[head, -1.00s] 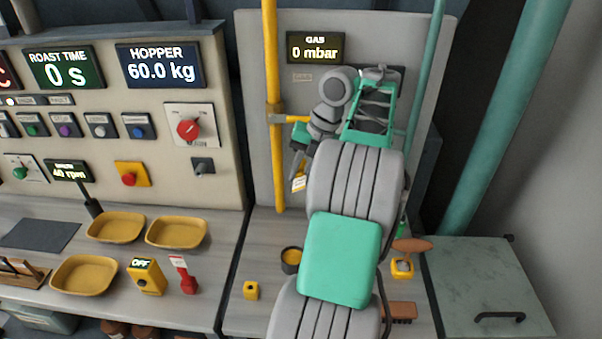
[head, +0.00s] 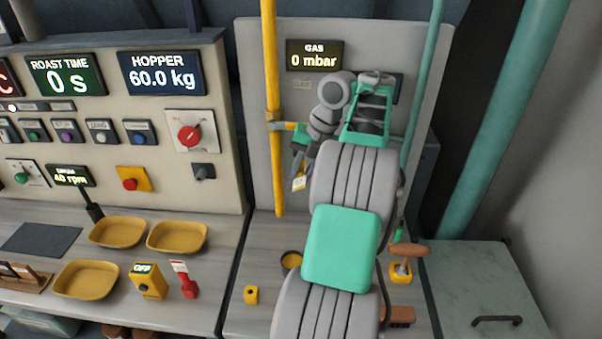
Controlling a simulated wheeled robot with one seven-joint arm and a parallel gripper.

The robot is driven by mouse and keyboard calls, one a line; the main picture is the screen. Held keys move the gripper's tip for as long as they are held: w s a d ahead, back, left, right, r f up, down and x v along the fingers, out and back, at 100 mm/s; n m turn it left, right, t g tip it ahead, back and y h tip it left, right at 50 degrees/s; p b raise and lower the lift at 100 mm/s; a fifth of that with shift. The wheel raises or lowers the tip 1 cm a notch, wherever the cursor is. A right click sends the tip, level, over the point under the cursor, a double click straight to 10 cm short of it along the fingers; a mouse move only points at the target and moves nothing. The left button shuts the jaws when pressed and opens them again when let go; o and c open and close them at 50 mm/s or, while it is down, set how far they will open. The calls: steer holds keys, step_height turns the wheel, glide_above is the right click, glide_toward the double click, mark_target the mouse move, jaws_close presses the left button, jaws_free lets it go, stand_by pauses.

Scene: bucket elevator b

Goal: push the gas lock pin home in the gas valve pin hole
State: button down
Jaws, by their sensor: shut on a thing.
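The gas valve (head: 286,126) sits on the yellow vertical gas pipe (head: 270,90), in front of the grey panel. My gripper (head: 300,158) is just right of the pipe, a little below the valve, and appears shut on the gas lock pin. A small yellow and white tag (head: 299,182) hangs below the jaws. The pin itself and the valve pin hole are too small or hidden by my gripper to make out. I cannot tell whether the pin is in the hole or how deep.
The gas display (head: 314,56) reads 0 mbar. A teal pipe (head: 424,95) stands right of my arm.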

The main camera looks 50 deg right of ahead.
steer(key=shift+w+d+p, duration=0.6)
steer(key=shift+d+p, duration=0.1)
steer(key=shift+d, duration=0.05)
steer(key=c, duration=1.2)
jaws_free()
steer(key=shift+o, duration=0.2)
steer(key=shift+s+a+f+b, duration=0.1)
steer(key=shift+s+a+b, duration=0.1)
steer(key=shift+b, duration=0.25)
steer(key=s+a+b, duration=0.4)
steer(key=s+a, duration=0.2)
steer(key=a, duration=0.1)
steer(key=shift+a, duration=0.4)
steer(key=shift+f, duration=0.15)
